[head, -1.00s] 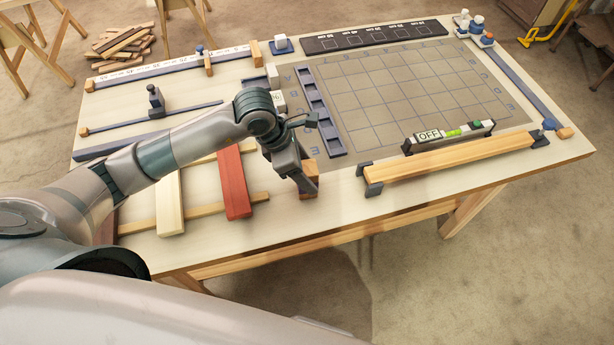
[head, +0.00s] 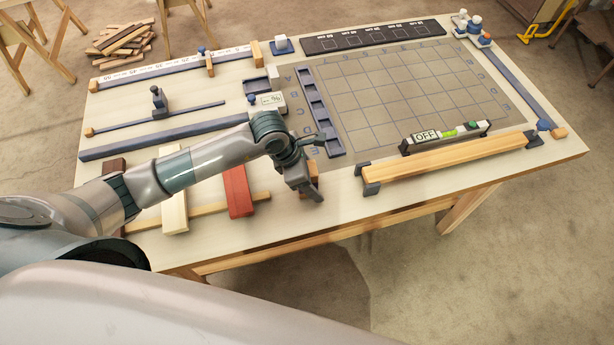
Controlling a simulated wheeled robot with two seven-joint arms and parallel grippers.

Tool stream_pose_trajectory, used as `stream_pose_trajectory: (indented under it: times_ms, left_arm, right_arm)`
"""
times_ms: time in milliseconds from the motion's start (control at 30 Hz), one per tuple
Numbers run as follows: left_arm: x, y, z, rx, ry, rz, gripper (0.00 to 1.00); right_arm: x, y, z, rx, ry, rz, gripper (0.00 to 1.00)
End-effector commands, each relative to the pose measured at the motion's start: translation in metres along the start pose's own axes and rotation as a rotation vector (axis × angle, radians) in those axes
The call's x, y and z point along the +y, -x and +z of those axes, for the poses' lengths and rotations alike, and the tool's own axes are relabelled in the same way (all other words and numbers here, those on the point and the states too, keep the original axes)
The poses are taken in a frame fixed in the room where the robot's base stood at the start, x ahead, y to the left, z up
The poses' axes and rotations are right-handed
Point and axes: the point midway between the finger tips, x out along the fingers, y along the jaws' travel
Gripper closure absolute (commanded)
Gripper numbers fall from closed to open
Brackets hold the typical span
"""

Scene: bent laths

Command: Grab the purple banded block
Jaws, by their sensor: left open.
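My left gripper (head: 308,190) is low over the near edge of the table, left of the wooden beam. It is open, with its fingers pointing down. A small wooden-brown block (head: 314,178) is right beside its fingers, mostly hidden behind them. I cannot tell whether the fingers are around the block or just in front of it. No purple band shows on the visible part of the block, and no other purple banded block can be made out. My right gripper is not in view.
A wooden beam (head: 450,157) in dark end holders lies right of the gripper, with a level marked OFF (head: 426,136) behind it. A blue slotted tray (head: 318,122) stands behind the gripper.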

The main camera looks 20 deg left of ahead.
Motion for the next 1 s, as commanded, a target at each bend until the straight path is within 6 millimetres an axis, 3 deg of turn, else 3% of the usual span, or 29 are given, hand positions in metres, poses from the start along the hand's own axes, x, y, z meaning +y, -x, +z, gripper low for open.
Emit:
stream_pose_trajectory:
  times_ms: [367, 567, 1000]
  left_arm:
    - [0.0, 0.0001, -0.0001, 0.0, 0.0, 0.0, 0.41]
    - [0.0, 0.0002, -0.0001, 0.0, 0.0, 0.0, 0.88]
    - [0.0008, 0.0052, 0.0025, -0.001, -0.001, 0.001, 0.88]
  right_arm:
    - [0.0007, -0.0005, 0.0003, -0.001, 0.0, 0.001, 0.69]
    - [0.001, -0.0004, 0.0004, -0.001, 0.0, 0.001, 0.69]
    - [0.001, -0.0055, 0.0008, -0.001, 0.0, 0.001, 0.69]
